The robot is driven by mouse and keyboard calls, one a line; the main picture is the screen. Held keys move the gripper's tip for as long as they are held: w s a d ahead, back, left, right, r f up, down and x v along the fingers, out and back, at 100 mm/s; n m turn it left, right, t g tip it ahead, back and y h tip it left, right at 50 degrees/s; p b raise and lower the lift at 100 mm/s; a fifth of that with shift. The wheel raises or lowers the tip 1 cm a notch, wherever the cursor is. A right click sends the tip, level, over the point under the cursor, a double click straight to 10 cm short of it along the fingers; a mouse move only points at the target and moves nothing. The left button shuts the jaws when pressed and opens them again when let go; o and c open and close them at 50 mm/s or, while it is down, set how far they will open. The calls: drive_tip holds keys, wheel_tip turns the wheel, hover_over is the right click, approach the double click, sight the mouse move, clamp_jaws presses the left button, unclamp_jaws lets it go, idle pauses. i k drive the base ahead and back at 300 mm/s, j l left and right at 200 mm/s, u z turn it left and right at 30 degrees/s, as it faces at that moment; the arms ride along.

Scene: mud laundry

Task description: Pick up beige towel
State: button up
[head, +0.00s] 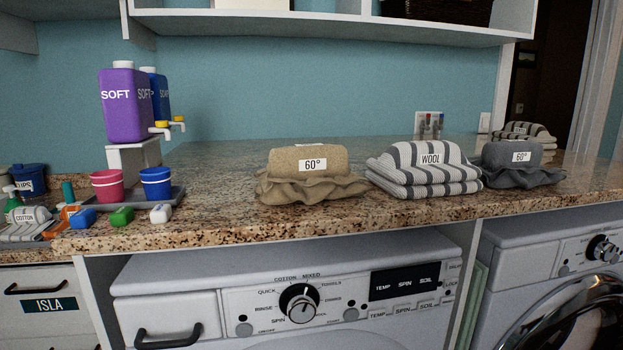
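The beige towel (297,188) sits on the granite counter (240,221) in the middle of the head view. It is a rolled towel on top of a ruffled, crumpled base, with a white "60°" label on its front. Nothing touches it on its left; the striped "WOOL" towel stack (424,171) is close on its right. My gripper is not in view.
A grey "60°" towel (518,172) and another striped stack (530,132) are farther right. At left stand purple (124,115) and blue soap containers and a tray with pink (107,187) and blue cups. A shelf (330,30) hangs above; washing machines (300,305) are below.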

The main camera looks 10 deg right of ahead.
sight(310, 174)
drive_tip(key=i+j+z, duration=0.1)
drive_tip(key=j+z, duration=0.3)
drive_tip(key=j, duration=0.35)
drive_tip(key=j+z, duration=0.35)
drive_tip(key=j, duration=0.35)
